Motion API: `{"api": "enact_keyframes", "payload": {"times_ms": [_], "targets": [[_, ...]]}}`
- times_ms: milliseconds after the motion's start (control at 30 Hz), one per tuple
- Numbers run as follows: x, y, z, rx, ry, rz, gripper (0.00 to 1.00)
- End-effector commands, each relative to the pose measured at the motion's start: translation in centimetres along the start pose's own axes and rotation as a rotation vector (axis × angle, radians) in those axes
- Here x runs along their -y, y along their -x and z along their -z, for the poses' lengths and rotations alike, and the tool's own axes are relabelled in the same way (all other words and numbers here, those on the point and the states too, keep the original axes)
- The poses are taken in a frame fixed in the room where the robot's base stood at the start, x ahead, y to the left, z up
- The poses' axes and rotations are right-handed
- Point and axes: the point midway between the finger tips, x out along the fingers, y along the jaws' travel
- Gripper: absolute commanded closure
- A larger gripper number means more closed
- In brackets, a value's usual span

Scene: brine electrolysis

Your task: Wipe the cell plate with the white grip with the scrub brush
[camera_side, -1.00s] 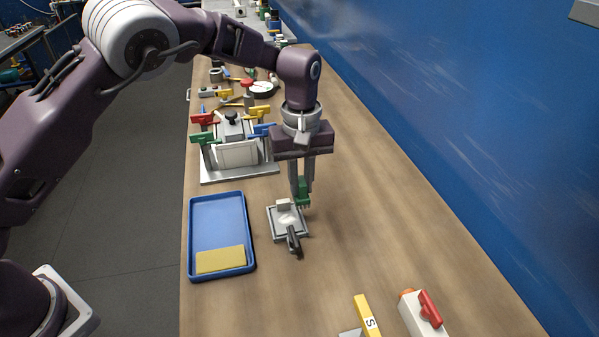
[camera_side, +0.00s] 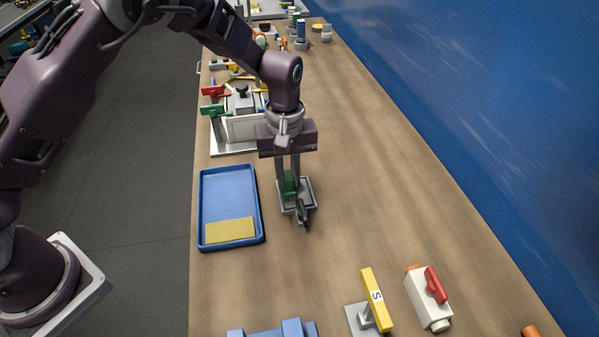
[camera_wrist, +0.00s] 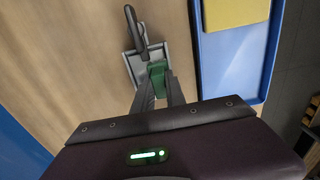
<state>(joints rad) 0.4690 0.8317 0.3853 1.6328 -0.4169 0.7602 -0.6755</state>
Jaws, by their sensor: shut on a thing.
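My gripper (camera_side: 290,190) points down, shut on the green scrub brush (camera_side: 289,186), which also shows between the fingers in the wrist view (camera_wrist: 158,70). The brush is over a small grey, rimmed square plate (camera_side: 309,190) on the bench, seen in the wrist view too (camera_wrist: 136,68). It seems to be at or very near the surface; I cannot tell whether the bristles touch. A dark lever-like handle (camera_side: 303,214) lies at the plate's near edge. No white grip is discernible now; the gripper and brush cover part of the plate.
A blue tray (camera_side: 228,185) with a yellow pad (camera_side: 230,231) is left of the plate. A rig with coloured handles (camera_side: 238,128) stands behind. Bench to the right is clear.

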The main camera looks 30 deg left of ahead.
Motion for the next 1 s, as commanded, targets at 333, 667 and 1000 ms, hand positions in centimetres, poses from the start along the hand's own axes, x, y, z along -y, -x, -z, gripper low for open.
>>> {"api": "enact_keyframes", "payload": {"times_ms": [333,667,1000], "targets": [[-0.3,-0.1,0.0,-0.001,-0.002,0.002,1.0],[-3.4,-0.1,0.0,-0.001,0.0,0.001,1.0],[-5.0,2.5,0.0,-0.001,0.0,-0.003,1.0]]}}
